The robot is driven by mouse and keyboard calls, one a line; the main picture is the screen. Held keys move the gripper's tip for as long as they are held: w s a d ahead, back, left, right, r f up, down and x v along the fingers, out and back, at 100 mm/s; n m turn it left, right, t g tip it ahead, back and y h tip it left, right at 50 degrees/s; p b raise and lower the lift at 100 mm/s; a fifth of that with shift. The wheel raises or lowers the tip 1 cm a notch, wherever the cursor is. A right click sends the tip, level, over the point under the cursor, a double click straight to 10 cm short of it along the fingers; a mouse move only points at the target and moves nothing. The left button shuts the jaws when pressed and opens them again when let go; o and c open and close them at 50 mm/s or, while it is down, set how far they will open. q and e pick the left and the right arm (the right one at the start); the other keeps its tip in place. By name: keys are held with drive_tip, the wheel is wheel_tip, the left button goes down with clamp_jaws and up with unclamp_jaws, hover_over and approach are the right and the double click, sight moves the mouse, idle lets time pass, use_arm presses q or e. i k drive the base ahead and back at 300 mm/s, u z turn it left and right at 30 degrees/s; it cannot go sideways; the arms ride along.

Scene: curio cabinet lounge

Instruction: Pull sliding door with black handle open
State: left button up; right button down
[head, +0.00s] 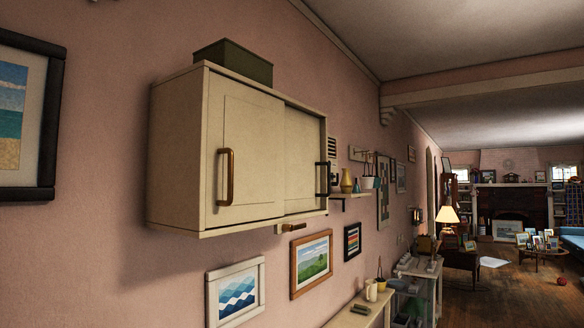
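A cream wall cabinet (178,160) hangs on the pink wall left of centre, with two sliding doors on its front. The right door (303,150) has a vertical black handle (322,178) near its right edge. The left door (252,130) has a vertical brown handle (225,177) near its left edge. Both doors look shut, with no gap into the cabinet visible. The left door sits in front of the right one where they meet. Neither of my grippers shows in the head view.
A dark green box (234,62) sits on top of the cabinet. Framed pictures (311,262) hang below it, and a small shelf (350,195) with vases is just to its right. A narrow ledge (345,316) juts out below. Open wooden floor (500,305) lies to the right.

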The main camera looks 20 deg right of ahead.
sight(302, 163)
drive_tip(key=u, duration=0.15)
drive_tip(key=k, duration=0.4)
drive_tip(key=z, duration=1.1)
drive_tip(key=i, duration=1.4)
drive_tip(key=u, duration=0.75)
